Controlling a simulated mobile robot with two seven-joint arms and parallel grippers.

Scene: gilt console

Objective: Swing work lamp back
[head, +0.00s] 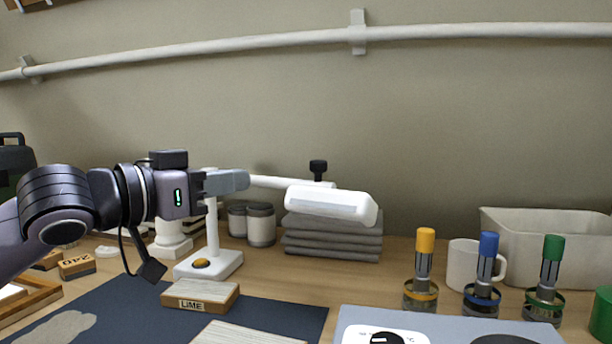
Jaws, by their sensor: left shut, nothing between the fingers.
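The white work lamp (332,204) stands on the table left of centre. Its square base (208,264) has an orange button, and its upright post rises behind my left gripper. Its arm runs right to a white rectangular head in front of a stack of grey cloths, with a black knob at the joint above. My left gripper (245,181) comes in from the left, shut and empty, in front of the lamp's post and the near part of its arm. The top of the post is hidden by it. I cannot tell whether it touches the lamp. My right gripper is not in view.
Grey folded cloths (332,240) and lidded jars (261,225) stand behind the lamp. A wooden block marked LIME (200,294) lies on the dark mat (290,318) in front. Yellow, blue and green-topped tools, a white mug (463,265) and a pale bin (560,240) stand right.

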